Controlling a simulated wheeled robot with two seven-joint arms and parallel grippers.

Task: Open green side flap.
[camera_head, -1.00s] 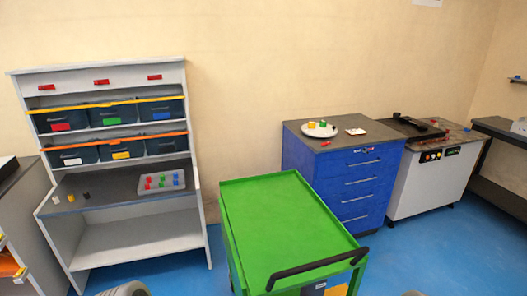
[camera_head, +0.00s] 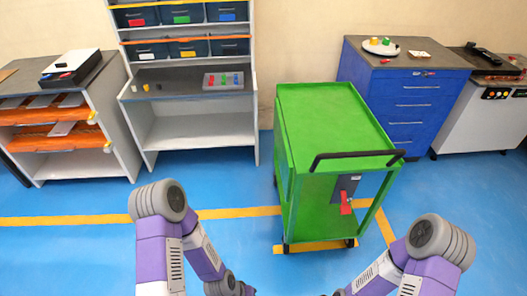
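A green cart (camera_head: 332,118) stands on the blue floor right of centre, with a flat, bare green top and a black handle (camera_head: 357,156) along its near edge. Below the handle is a grey box with a red lever (camera_head: 346,204). Narrow green surfaces show along the cart's left side; I cannot tell which part is the flap or whether it is folded. My two purple and grey arms come in at the bottom, both short of the cart. Both grippers are outside the picture below.
A grey shelf bench (camera_head: 203,134) with bins and a tray of coloured pieces stands at the back. Another shelf unit (camera_head: 60,120) is at the left. A blue drawer cabinet (camera_head: 404,112) stands behind the cart to the right. The floor left of the cart is clear.

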